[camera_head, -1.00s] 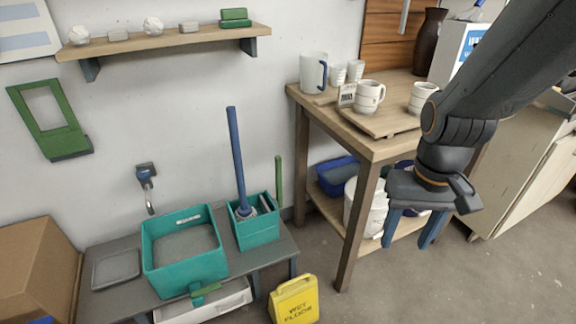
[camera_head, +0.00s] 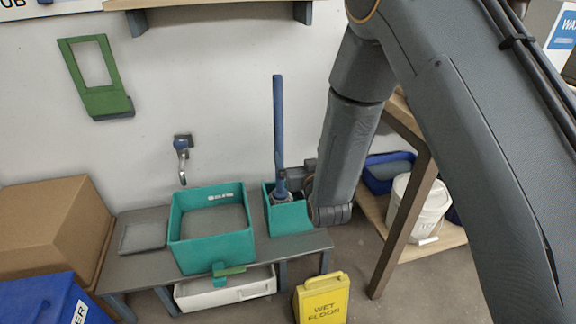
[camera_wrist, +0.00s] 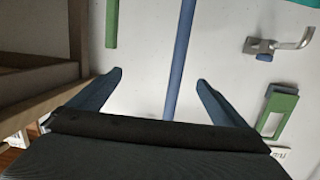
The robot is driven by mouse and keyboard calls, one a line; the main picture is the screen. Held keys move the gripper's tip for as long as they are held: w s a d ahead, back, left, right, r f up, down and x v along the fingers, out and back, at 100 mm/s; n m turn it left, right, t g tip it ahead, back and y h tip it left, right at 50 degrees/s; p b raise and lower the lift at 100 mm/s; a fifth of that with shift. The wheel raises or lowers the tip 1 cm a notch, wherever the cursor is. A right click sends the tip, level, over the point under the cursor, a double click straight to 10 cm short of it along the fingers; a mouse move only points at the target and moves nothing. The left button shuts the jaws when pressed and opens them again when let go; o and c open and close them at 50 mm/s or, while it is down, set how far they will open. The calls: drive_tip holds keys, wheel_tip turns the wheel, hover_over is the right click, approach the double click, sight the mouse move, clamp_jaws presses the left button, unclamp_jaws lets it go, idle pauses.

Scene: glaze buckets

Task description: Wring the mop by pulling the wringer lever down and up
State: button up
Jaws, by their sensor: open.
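The blue mop handle (camera_head: 278,120) stands upright in the small teal wringer bucket (camera_head: 290,218) on the low grey bench. In the wrist view the mop handle (camera_wrist: 180,60) runs down between the two finger lines, apparently beyond the fingers. The green wringer lever (camera_wrist: 111,22) shows in the wrist view, above the left fingertip. In the head view the lever is hidden behind my arm. My gripper (camera_wrist: 159,78) is open, with nothing seen held in it. In the head view its fingers are hidden; my wrist is beside the wringer bucket, on its right.
A larger teal basin (camera_head: 212,250) stands left of the wringer bucket, under a wall tap (camera_head: 182,155). A yellow wet-floor sign (camera_head: 322,300) stands in front of the bench. A wooden table's leg (camera_head: 403,225) rises to the right of my arm.

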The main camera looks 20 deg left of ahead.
sight(281, 139)
drive_tip(key=shift+t+y, duration=0.5)
drive_tip(key=shift+y, duration=0.1)
drive_tip(key=w+a+b, duration=0.1)
drive_tip(key=w+a, duration=0.2)
drive_tip(key=w+a+b, duration=0.2)
drive_tip(key=a, duration=0.1)
drive_tip(key=w+a+b, duration=0.2)
drive_tip(key=w+a, duration=0.1)
drive_tip(key=shift+w+a+f, duration=0.3)
drive_tip(key=shift+w, duration=0.05)
drive_tip(key=shift+n, duration=0.3)
drive_tip(key=c, duration=2.3)
drive_tip(key=shift+r, duration=0.25)
drive_tip(key=shift+w+d, duration=0.15)
